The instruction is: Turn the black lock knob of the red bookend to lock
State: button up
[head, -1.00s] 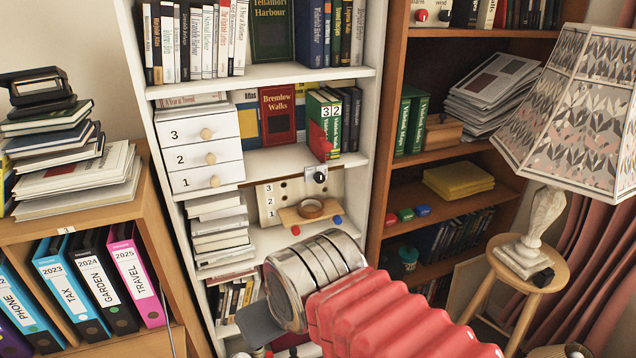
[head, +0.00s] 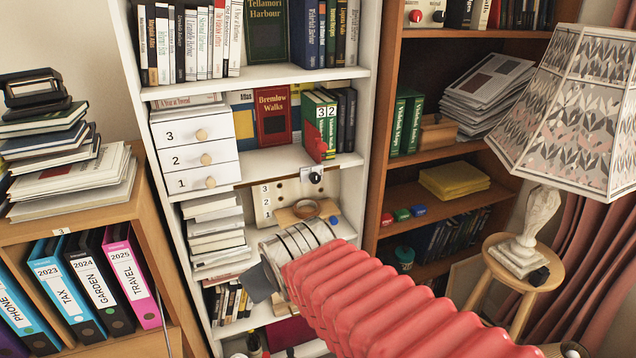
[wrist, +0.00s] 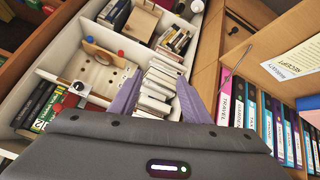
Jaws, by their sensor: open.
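The red bookend (head: 315,143) stands against the green books numbered 3 and 2 on the middle shelf of the white bookcase. A black knob (head: 316,178) sits on a small pale plate at the shelf edge just below it; its lettering is too small to read. The knob also shows in the wrist view (wrist: 80,87), at the left. My gripper (wrist: 158,100) is open and empty, its two fingers pointing toward the stacked books, right of the knob. In the head view my gripper (head: 268,282) is mostly hidden by my arm, below and left of the knob.
White numbered drawers (head: 195,158) and stacked books (head: 216,236) are to the left. The lamp (head: 565,110) stands at right.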

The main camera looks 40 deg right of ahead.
jog(key=w+d+f+n+t+h, duration=0.1)
jog(key=w+d+n+t, duration=0.2)
jog(key=d, duration=0.9)
jog(key=w+d+f+n+t+h, duration=0.1)
jog(key=w+d+n+t, duration=0.3)
jog(key=d, duration=0.8)
jog(key=shift+w+d+f+n+t, duration=0.25)
jog(key=shift+w+t, duration=0.85)
jog(key=shift+w, duration=0.75)
jog(key=shift+w+r, duration=0.1)
